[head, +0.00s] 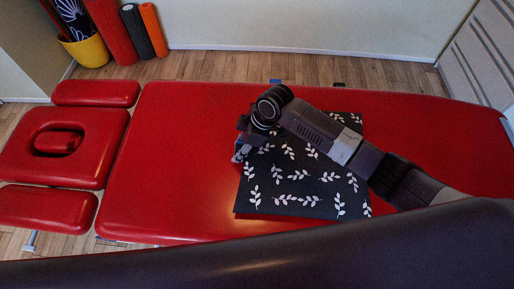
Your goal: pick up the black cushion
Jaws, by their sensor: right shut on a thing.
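The black cushion (298,188) with white leaf sprigs lies on the red treatment table (170,160), right of its middle. My right arm comes in from the right and covers part of the cushion's upper side. My right gripper (240,152) is at the cushion's upper left edge, shut on it; its fingers are partly hidden by the wrist. I cannot tell whether the cushion is lifted off the table. My left gripper is not in view.
The table's red headrest with a face hole (100,145) and two side pads is at the left. Rolled mats (110,30) and a yellow pot (88,50) stand at the upper left. A grey slatted unit (485,50) is at the upper right. The table's left half is clear.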

